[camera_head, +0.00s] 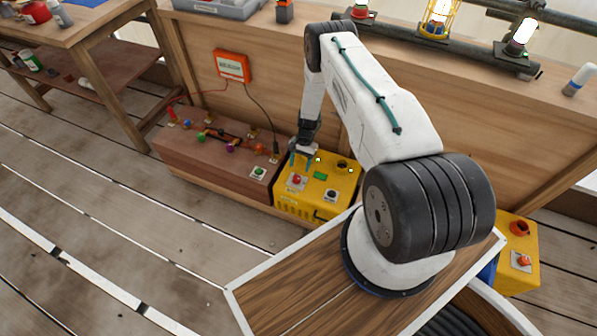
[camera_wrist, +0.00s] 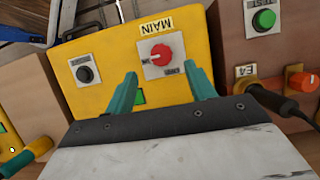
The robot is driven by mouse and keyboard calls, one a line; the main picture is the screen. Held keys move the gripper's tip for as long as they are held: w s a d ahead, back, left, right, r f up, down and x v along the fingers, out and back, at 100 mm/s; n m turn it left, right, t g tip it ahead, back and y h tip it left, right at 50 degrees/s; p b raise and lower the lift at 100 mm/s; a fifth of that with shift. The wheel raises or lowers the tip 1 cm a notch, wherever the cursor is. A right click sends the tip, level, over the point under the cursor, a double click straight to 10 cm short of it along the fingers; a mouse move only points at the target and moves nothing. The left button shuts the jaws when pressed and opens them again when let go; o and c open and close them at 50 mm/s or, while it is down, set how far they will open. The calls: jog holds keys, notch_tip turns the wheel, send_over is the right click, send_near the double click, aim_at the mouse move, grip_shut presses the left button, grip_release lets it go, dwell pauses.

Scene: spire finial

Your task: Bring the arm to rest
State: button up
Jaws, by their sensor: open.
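My arm reaches from its base across to a yellow box (camera_head: 317,193) with a red knob (camera_head: 297,180). My gripper (camera_head: 301,158) is over the left part of that box. In the wrist view my gripper (camera_wrist: 165,82) has its two teal fingers apart with nothing between them. The red knob (camera_wrist: 161,55), on a plate under the label MAIN, shows just beyond the fingertips. A black button (camera_wrist: 84,74) and a small green panel (camera_wrist: 139,98) are on the same yellow box (camera_wrist: 110,60). Whether the fingers touch the box is unclear.
A brown box (camera_head: 220,160) with coloured plugs and a green button (camera_head: 259,171) stands left of the yellow box. An orange box (camera_head: 233,66) hangs on the wooden panel behind. A workbench (camera_head: 85,25) is at left. Lamps (camera_head: 437,20) stand on the ledge above. The floor at front left is clear.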

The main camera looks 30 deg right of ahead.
jog(key=shift+w+d+r, duration=0.1)
jog(key=shift+d+r, duration=0.15)
jog(key=shift+r, duration=0.4)
jog(key=s+a+g, duration=0.1)
jog(key=s+a, duration=0.1)
jog(key=s, duration=0.2)
jog(key=s+a+r+n+g, duration=0.1)
jog(key=s+a+r+n, duration=0.15)
jog(key=r, duration=1.35)
jog(key=s+a+r+n+h, duration=0.1)
jog(key=s+a+r+n, duration=0.15)
jog(key=r, duration=1.25)
jog(key=s+a+r+n+g, duration=0.1)
jog(key=s+r+n, duration=0.15)
jog(key=r, duration=1.35)
jog(key=s+a+r+n+t+h, duration=0.1)
jog(key=s+a+r+n+t, duration=0.1)
jog(key=s+r, duration=0.8)
jog(key=s+a+r+n+t+h, duration=0.1)
jog(key=s+a+r+t, duration=0.3)
jog(key=s+r, duration=0.7)
jog(key=shift+s+a+n+t+h, duration=0.3)
jog(key=shift+s+a+n+t, duration=0.1)
jog(key=shift+a+n, duration=0.1)
